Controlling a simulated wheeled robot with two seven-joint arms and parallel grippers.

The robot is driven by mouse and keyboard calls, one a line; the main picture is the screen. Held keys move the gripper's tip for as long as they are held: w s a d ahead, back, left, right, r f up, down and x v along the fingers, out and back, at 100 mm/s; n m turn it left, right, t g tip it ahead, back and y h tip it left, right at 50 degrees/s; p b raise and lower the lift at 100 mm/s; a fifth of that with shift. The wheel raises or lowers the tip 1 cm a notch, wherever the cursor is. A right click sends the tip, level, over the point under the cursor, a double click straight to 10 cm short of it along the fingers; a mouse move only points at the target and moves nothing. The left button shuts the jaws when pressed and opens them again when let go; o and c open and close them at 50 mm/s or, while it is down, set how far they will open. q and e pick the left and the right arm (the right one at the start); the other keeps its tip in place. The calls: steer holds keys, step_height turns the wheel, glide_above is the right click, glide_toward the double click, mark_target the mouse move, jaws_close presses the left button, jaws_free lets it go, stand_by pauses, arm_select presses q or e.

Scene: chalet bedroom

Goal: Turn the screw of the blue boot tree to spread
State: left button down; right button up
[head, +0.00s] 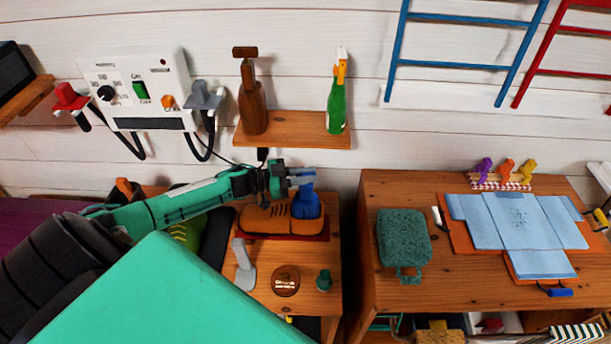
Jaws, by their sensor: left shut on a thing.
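The blue boot tree (306,205) stands in the orange-brown shoe (262,219), on a dark red base (316,237) on the small wooden table. Only its upper part shows; the rest is inside the shoe. My left gripper (298,177) reaches in from the left, directly over the top of the boot tree. Its jaws are shut on the boot tree's upper end. The screw is hidden by the jaws or too small to make out. My right gripper does not show.
The table also holds a grey tool (243,265), a round brown tin (286,281) and a small green jar (324,281). A shelf (292,139) with two bottles is on the wall just above the gripper. A wooden desk (458,289) stands at right.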

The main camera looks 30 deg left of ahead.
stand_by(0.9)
arm_select(q)
steer(key=c, duration=1.3)
jaws_free()
steer(key=b+v, duration=0.3)
steer(key=v, duration=1)
steer(key=shift+s+a, duration=0.3)
